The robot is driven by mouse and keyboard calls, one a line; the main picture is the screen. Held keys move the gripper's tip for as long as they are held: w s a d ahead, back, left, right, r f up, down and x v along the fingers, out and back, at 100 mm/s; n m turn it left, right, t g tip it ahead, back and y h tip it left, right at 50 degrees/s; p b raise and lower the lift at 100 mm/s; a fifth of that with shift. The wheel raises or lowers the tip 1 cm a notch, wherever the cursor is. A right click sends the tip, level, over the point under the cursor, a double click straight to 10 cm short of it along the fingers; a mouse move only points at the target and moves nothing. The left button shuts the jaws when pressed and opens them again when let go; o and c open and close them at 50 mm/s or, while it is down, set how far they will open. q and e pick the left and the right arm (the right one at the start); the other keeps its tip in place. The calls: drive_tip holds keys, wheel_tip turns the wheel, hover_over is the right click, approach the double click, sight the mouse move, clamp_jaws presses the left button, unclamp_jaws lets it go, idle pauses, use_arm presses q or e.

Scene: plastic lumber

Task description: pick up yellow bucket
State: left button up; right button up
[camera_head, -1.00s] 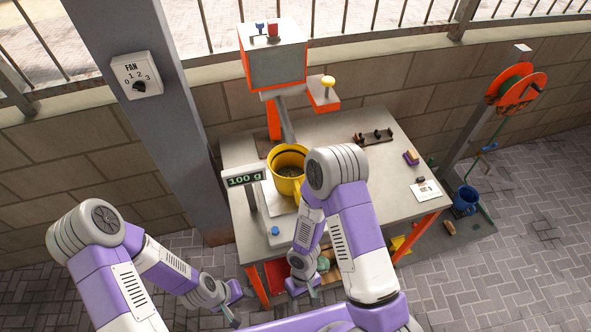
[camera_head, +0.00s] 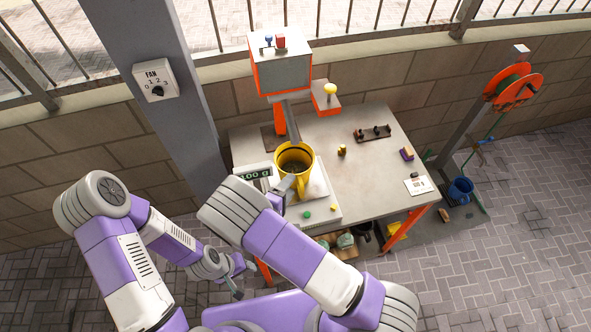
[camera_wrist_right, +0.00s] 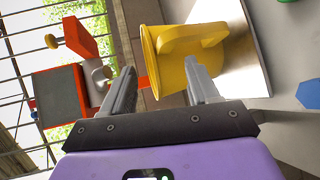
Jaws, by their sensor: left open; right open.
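The yellow bucket (camera_head: 303,152) stands upright on the scale's plate (camera_head: 318,180), under the chute of the orange and grey machine. Its handle faces my side. My right gripper (camera_head: 287,186) is right by the handle, partly hidden by my own arm. In the right wrist view my right gripper (camera_wrist_right: 160,72) is open, and the bucket (camera_wrist_right: 160,55) appears sideways with its handle loop (camera_wrist_right: 190,45). One finger overlaps the handle side; I cannot tell whether it touches. My left gripper (camera_head: 237,280) is open and empty, low in front of the table.
The table (camera_head: 350,200) carries the scale display (camera_head: 253,171), a small brass piece (camera_head: 342,150), a dark rack (camera_head: 373,133) and a paper card (camera_head: 418,186). The machine (camera_head: 282,72) stands behind the bucket. A blue bucket (camera_head: 461,190) is at the right. A pillar stands left.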

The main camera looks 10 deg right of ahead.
drive_tip(key=p+x, duration=0.1)
drive_tip(key=x, duration=0.3)
drive_tip(key=shift+f, duration=0.1)
clamp_jaws()
